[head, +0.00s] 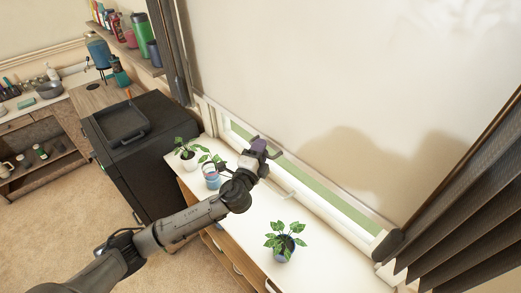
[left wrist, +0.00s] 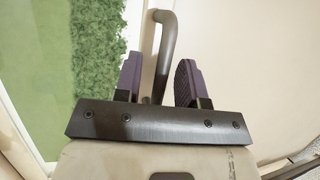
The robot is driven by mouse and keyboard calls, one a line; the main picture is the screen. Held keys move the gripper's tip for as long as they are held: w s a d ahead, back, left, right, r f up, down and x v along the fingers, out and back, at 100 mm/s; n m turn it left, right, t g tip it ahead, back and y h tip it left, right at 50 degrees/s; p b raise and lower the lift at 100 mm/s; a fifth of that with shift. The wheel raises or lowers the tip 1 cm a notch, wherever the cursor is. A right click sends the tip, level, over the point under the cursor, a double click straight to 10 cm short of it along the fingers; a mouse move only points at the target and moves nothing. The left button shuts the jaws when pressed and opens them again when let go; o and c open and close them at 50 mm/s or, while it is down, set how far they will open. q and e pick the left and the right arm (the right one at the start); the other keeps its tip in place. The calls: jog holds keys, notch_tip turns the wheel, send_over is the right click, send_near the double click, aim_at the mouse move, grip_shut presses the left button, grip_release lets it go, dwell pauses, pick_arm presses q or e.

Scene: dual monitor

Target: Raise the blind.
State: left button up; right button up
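The blind (head: 320,80) is a large pale sheet over the window. It is down almost to the sill, with a narrow green strip of outside below its lower edge. My left gripper (head: 262,148) is at the blind's lower part, toward its left side. In the left wrist view, a dark grey curved handle (left wrist: 166,45) runs down between the two purple fingertips of my left gripper (left wrist: 158,82). The fingers are apart, with visible gaps beside the handle. The blind's pale surface (left wrist: 250,70) shows on the right there. My right gripper is not in view.
A white-topped cabinet (head: 245,230) below the window carries a potted plant (head: 284,246) and smaller pots near my left forearm. A black cabinet (head: 135,135) stands to the left. Dark curtains (head: 455,220) hang at both sides. Carpet (head: 60,225) is clear at left.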

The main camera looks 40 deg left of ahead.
pick_arm(q)
grip_shut()
dwell(0.4)
